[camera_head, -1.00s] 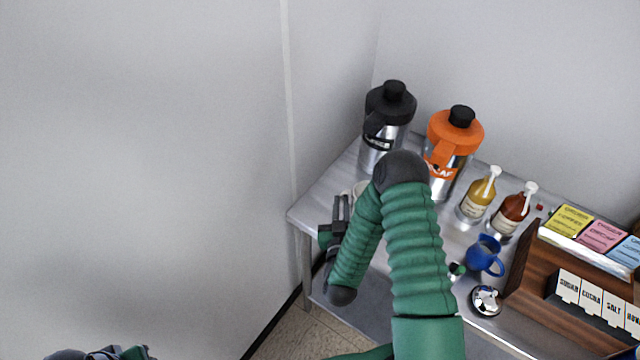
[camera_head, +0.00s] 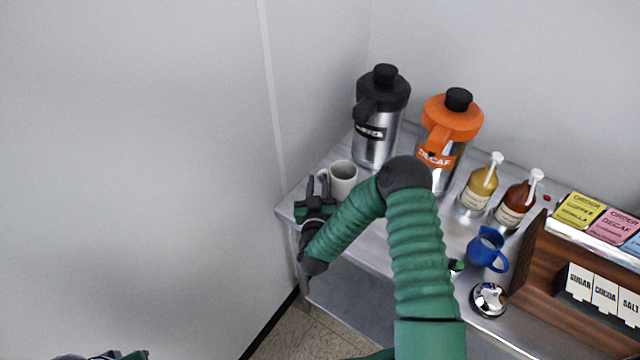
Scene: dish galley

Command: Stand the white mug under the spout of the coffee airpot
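The white mug (camera_head: 344,182) stands upright on the steel table, its handle toward the left. It is just in front of and left of the black-topped steel airpot (camera_head: 378,140), whose black spout (camera_head: 364,110) points toward the front left. I cannot tell whether the mug is directly below it. My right gripper (camera_head: 318,184) is at the mug's handle side, its two dark fingers apart with a gap between. I cannot tell whether they touch the handle. Part of my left arm's end (camera_head: 102,355) shows at the bottom left edge; its fingers are not clear.
An orange-topped decaf airpot (camera_head: 450,130) stands right of the black one. Yellow (camera_head: 478,190) and red-brown (camera_head: 516,202) pump bottles, a blue pitcher (camera_head: 486,248), a chrome item (camera_head: 488,299) and a wooden organizer (camera_head: 550,272) fill the right. The table's left corner (camera_head: 290,208) is near my gripper.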

